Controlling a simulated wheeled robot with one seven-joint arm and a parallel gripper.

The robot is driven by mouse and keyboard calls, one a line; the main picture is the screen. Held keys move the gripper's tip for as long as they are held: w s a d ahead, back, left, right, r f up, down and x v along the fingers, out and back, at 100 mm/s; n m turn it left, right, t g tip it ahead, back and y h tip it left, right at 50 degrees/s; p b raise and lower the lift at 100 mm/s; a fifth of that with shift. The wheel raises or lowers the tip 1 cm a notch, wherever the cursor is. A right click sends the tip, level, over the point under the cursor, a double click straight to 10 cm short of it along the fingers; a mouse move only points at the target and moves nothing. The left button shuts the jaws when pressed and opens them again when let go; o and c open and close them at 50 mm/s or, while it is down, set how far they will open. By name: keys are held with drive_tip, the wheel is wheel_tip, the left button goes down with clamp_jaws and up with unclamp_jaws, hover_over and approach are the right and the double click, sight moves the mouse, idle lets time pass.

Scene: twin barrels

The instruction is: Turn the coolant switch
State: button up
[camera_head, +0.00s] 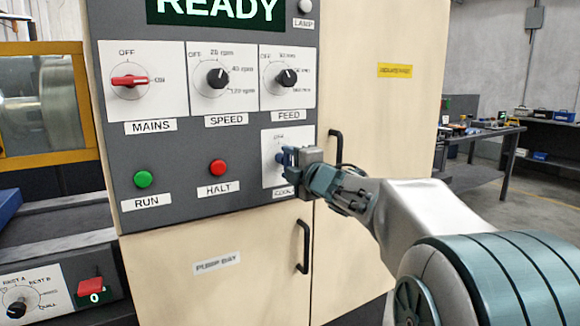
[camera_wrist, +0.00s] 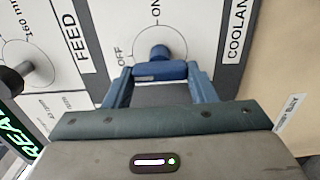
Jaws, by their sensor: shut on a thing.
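The coolant switch is a blue knob on a white plate (camera_head: 270,141) at the lower right of the grey control panel. In the wrist view the blue knob (camera_wrist: 160,54) shows with its blue grip bar between my fingers, "OFF" to its left and "ON" above it. My gripper (camera_head: 286,156) reaches in from the right, and its fingers (camera_wrist: 160,74) are closed on the bar's two ends. I cannot tell which mark the switch points to. In the head view my gripper hides part of the plate and the "COOLANT" label.
The red mains switch (camera_head: 129,81), speed knob (camera_head: 217,77) and feed knob (camera_head: 286,77) sit above. Green run (camera_head: 142,179) and red halt (camera_head: 218,168) buttons are to the left. Black door handles (camera_head: 303,246) stick out nearby. The display (camera_head: 217,10) reads "READY".

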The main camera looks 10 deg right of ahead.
drive_tip(key=o, duration=1)
drive_tip(key=shift+s+d, duration=0.1)
drive_tip(key=p+v, duration=0.1)
drive_tip(key=v, duration=1.2)
drive_tip(key=shift+s+d+p, duration=0.1)
drive_tip(key=shift+s+p, duration=0.2)
drive_tip(key=shift+p, duration=0.05)
drive_tip(key=shift+r, duration=0.1)
